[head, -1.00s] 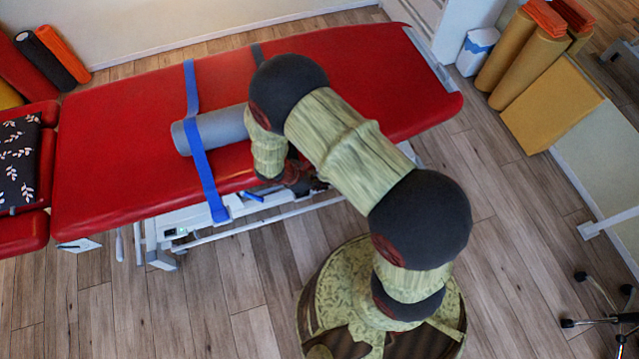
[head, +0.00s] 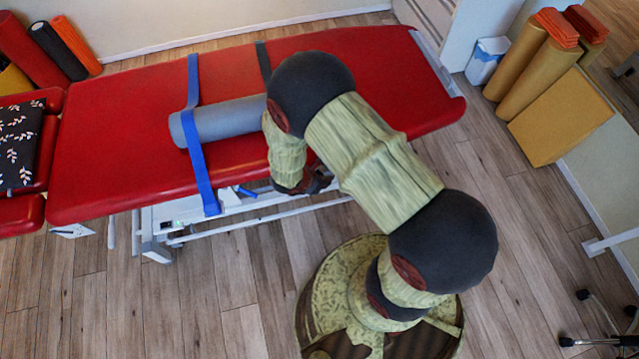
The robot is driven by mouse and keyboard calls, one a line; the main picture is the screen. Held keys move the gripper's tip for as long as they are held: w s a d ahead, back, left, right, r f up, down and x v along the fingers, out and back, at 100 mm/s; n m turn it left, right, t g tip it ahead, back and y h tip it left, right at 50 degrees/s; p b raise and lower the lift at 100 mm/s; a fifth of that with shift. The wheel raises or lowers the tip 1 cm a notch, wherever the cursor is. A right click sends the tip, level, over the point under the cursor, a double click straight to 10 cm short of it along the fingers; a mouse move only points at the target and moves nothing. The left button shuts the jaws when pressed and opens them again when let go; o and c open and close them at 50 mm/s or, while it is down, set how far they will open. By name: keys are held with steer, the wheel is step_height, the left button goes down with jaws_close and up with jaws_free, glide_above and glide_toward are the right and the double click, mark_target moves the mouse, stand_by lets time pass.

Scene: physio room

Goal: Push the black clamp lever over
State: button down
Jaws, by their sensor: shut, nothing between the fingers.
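The red treatment table (head: 110,150) stretches across the upper part of the head view. No black clamp lever can be made out; my arm covers part of the table's near edge and frame. My gripper (head: 322,182) is at that near edge, right of the blue strap's hanging end. It is small, dark and partly hidden by my arm; its fingers look closed with nothing held. Whether it touches anything cannot be seen. A small blue lever-like part (head: 246,192) shows on the frame to its left.
A grey roll (head: 222,122) lies on the table under a blue strap (head: 200,165). A dark strap (head: 263,62) crosses the far edge. White frame bars (head: 240,226) run below the table. Yellow rolls (head: 535,65) and a yellow block (head: 560,115) stand at right. The floor at left front is clear.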

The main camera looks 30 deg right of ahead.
steer(key=shift+w+d, duration=0.15)
steer(key=shift+d, duration=0.3)
steer(key=shift+a, duration=0.15)
steer(key=shift+w+a, duration=0.4)
steer(key=shift+a, duration=0.2)
steer(key=s+d+p+v, duration=0.1)
steer(key=p+v, duration=0.5)
steer(key=v, duration=0.7)
steer(key=shift+s+r, duration=0.4)
steer(key=shift+s, duration=0.35)
steer(key=shift+a, duration=0.15)
